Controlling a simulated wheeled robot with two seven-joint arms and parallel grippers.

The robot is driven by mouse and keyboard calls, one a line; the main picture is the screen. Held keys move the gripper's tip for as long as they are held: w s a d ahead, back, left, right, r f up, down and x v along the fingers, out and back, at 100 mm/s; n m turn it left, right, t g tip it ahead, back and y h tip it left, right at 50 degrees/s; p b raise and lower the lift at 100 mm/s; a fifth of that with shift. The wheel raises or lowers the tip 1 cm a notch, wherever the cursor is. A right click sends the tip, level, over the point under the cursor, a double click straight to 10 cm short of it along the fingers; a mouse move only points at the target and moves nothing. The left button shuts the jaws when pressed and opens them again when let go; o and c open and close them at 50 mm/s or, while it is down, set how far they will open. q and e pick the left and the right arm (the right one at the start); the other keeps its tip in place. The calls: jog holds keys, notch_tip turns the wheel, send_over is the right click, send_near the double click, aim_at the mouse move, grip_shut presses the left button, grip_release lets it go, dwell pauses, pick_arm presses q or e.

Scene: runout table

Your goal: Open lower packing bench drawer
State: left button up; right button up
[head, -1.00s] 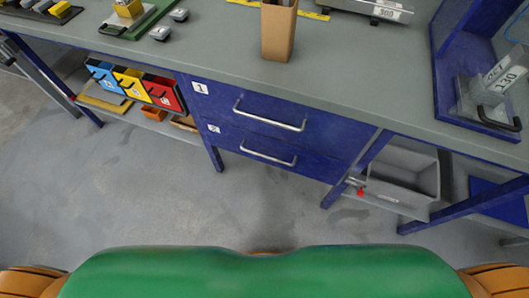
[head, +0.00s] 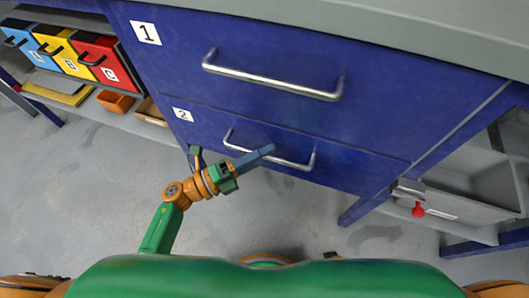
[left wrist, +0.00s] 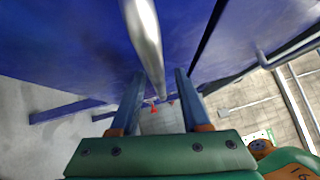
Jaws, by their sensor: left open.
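The lower drawer (head: 340,165), labelled 2, is a blue front under the upper drawer (head: 260,40), labelled 1. It looks shut. Its silver bar handle (head: 297,164) is partly hidden behind my left fingers in the head view. My left gripper (head: 268,151) is at the middle of this handle. In the left wrist view, the handle (left wrist: 144,35) runs down the middle, lined up between the two open blue fingers (left wrist: 160,80). I cannot tell whether they touch it. My right gripper is not in view.
The upper drawer's handle (head: 275,83) is just above. Blue, yellow and red bins (head: 105,62) stand on a shelf at left. A grey tray (head: 460,190) with a red knob (head: 418,210) is at right. The floor below the drawers is clear.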

pick_arm(q)
jog(key=shift+d, duration=0.15)
jog(key=shift+c, duration=0.2)
grip_shut()
dwell(1.2)
